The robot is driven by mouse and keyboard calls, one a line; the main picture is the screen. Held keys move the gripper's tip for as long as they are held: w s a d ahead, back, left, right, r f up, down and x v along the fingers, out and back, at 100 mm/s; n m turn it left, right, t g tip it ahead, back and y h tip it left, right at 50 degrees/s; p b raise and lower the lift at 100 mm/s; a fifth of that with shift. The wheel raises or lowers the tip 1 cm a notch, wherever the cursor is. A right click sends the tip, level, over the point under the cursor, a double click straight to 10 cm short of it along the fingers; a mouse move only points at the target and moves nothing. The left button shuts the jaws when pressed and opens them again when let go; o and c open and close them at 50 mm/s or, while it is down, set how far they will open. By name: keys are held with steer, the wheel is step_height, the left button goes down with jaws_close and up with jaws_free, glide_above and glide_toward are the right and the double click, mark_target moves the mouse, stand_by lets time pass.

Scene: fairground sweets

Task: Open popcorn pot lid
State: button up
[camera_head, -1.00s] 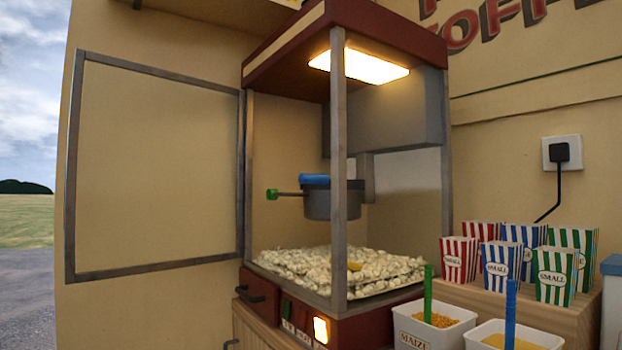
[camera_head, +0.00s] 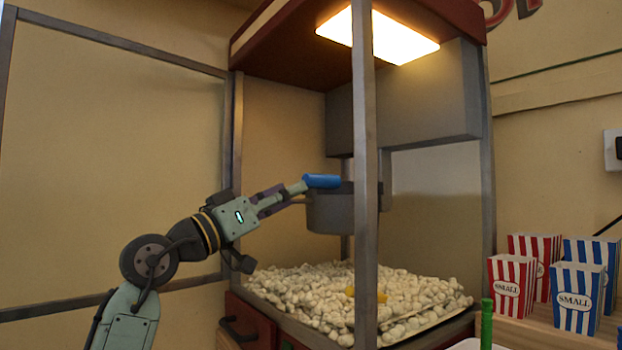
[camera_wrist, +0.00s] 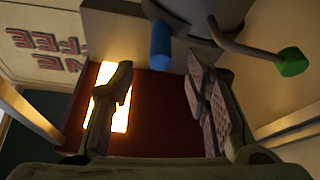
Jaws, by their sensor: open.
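The grey popcorn pot (camera_head: 330,212) hangs inside the popcorn machine, above the popcorn. Its blue lid handle (camera_head: 322,181) lies at the top of the pot, and the lid looks down. My gripper (camera_head: 296,189) is open and has come in through the open front, with its tips close to the blue handle's left end. In the wrist view the fingers stand apart, and the blue handle (camera_wrist: 161,46) is ahead of the gap between them. I cannot tell whether they touch it. The pot's green-tipped side handle (camera_wrist: 292,62) shows at the right there; my gripper hides it in the head view.
The machine's glazed door (camera_head: 110,160) stands open at the left. A metal corner post (camera_head: 364,180) partly covers the pot. Popcorn (camera_head: 310,290) fills the machine's floor, with a yellow piece in it. Striped boxes (camera_head: 577,298) stand at the right.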

mark_target(312, 181)
steer(key=p+x, duration=0.1)
steer(key=x, duration=0.6)
steer(key=shift+w, duration=0.1)
steer(key=shift+c, duration=0.5)
jaws_close()
